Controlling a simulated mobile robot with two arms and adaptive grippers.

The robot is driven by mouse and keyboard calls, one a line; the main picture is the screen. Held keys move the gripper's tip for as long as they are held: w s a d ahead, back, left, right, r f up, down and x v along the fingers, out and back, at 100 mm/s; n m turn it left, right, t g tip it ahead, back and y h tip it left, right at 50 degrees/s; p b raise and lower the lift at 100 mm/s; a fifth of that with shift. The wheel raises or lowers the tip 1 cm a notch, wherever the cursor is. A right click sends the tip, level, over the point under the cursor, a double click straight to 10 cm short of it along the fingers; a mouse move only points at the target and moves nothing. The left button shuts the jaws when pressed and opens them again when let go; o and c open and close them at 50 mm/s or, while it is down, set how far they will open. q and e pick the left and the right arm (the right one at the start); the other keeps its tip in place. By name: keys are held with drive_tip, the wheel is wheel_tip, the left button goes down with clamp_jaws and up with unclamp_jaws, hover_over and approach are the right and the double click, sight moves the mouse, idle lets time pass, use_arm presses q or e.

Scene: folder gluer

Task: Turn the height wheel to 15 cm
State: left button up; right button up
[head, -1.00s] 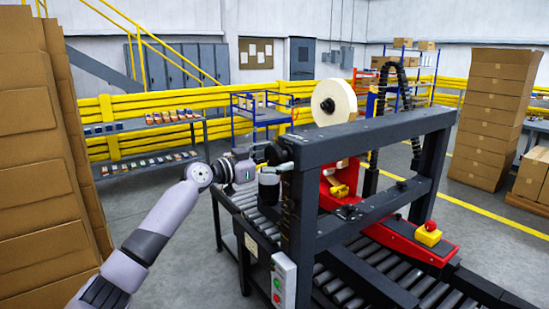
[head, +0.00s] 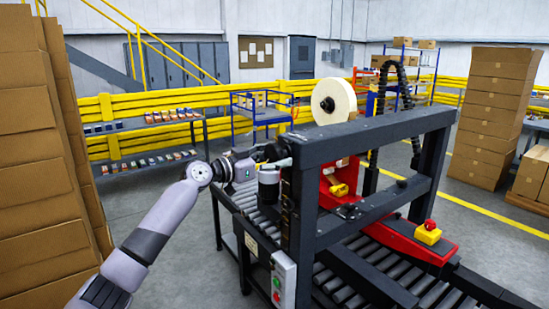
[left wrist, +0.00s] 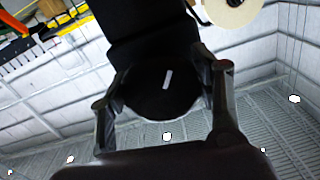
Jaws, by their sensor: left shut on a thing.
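The height wheel (left wrist: 150,98) is a dark round knob with a short white mark, seen close up in the left wrist view. My left gripper (left wrist: 163,77) has one finger on each side of the wheel and is shut on it. In the head view my left gripper (head: 274,155) is at the upper part of the near left post of the dark machine frame (head: 345,138). There the wheel is mostly hidden by the gripper. No height reading is legible. My right gripper is not in view.
A control box with green and red buttons (head: 284,280) is on the near post. A roller conveyor (head: 345,285) runs under the frame, beside a red unit (head: 410,243). A large tape roll (head: 334,103) stands above. Stacked cartons (head: 40,150) are close on the left.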

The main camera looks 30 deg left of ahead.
use_arm(q)
drive_tip(key=n, duration=0.5)
drive_tip(key=shift+d+r+p, duration=0.1)
drive_tip(key=shift+p, duration=0.25)
drive_tip(key=n+p, duration=0.2)
drive_tip(key=n, duration=0.3)
drive_tip(key=shift+r, duration=0.15)
drive_tip(key=n+p, duration=0.3)
drive_tip(key=n, duration=0.2)
drive_tip(key=shift+d+r+n, duration=0.1)
drive_tip(key=shift+r+n, duration=0.05)
drive_tip(key=shift+n, duration=0.15)
drive_tip(key=n+p, duration=0.2)
drive_tip(key=n, duration=0.1)
drive_tip(key=shift+p, duration=0.35)
drive_tip(key=shift+n+g+p, duration=0.3)
drive_tip(key=shift+n+p, duration=0.3)
drive_tip(key=shift+n, duration=0.3)
drive_tip(key=shift+s+h, duration=0.1)
drive_tip(key=shift+h, duration=0.2)
drive_tip(key=o, duration=1.2)
